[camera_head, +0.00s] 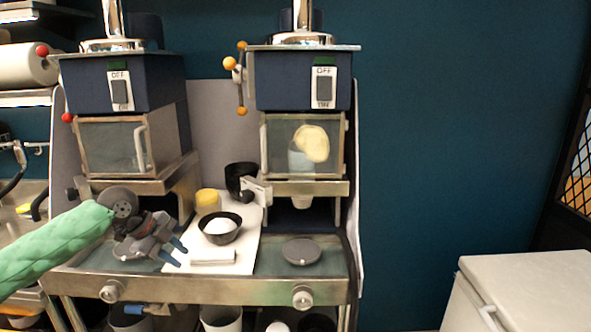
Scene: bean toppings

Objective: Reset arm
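My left arm (45,250), in a green sleeve, comes in from the left. Its gripper (175,251) is over the left part of the metal counter, pointing right and down. Its two blue fingertips are apart, with nothing seen between them. A black bowl (235,236) with white contents stands to the right of the gripper, apart from it. My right arm and gripper are not in view.
Two dispensing machines, left (112,85) and right (283,85), stand behind the counter (200,287). A yellow-topped cup (208,203), a dark cup (236,175) and a round grey disc (301,251) are nearby. A white chest (525,290) stands at lower right.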

